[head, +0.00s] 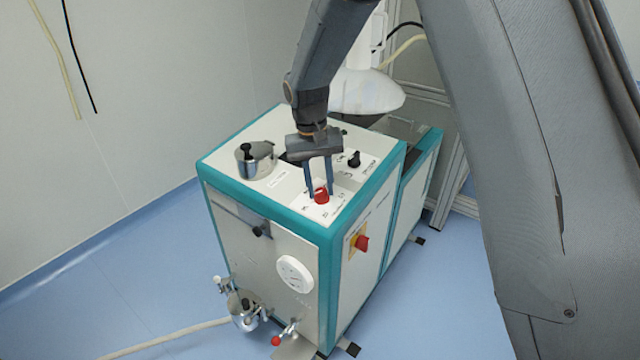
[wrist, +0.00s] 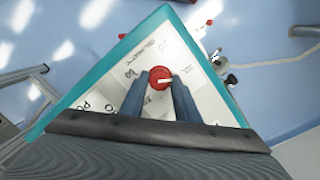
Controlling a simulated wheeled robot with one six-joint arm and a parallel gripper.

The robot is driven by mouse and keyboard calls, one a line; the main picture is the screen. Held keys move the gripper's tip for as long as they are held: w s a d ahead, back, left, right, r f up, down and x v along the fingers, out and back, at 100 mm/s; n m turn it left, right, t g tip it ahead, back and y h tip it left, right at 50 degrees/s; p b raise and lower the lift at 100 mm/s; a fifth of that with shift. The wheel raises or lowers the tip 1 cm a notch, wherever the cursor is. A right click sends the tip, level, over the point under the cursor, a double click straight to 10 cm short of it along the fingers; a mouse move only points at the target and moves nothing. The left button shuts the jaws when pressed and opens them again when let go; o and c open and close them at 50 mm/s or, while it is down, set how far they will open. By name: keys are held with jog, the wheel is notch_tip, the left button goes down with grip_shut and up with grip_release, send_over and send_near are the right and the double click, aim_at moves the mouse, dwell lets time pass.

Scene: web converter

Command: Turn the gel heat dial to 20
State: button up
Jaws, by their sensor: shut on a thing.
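A red dial (head: 321,195) with a pale pointer mark sits on the white top panel (head: 345,205) of the teal-edged machine, near its front corner. A black dial (head: 354,159) stands behind on the same panel.
A metal pot with a black knob (head: 256,158) stands on the machine's top at left. A red switch on a yellow plate (head: 361,243) is on the right side. A white gauge (head: 295,274) and valves (head: 243,310) are on the front. Blue floor around is open.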

jog(key=n, duration=0.3)
jog(key=shift+a+n+p, duration=0.15)
jog(key=shift+n+p, duration=0.15)
jog(key=shift+p, duration=0.05)
jog(key=n+h, duration=0.1)
jog(key=n, duration=0.2)
jog(key=shift+n+t+p, duration=0.3)
jog(key=shift+p, duration=0.05)
jog(key=n+p, duration=0.1)
jog(key=n, duration=0.3)
jog(key=shift+a+r+n+t, duration=0.1)
jog(key=shift+n+t, duration=0.2)
jog(key=shift+n+h+p, duration=0.3)
jog(key=shift+n+p, duration=0.05)
jog(key=shift+n, duration=1.35)
jog(key=shift+t, duration=0.3)
jog(key=o, duration=1.1)
jog(key=shift+s, duration=0.1)
jog(key=shift+c, duration=0.2)
jog(key=w+b+v, duration=0.1)
jog(key=b+v, duration=0.1)
jog(key=v, duration=0.5)
jog(key=shift+s+r, duration=0.3)
jog(key=shift+s, duration=0.2)
jog(key=shift+a, duration=0.1)
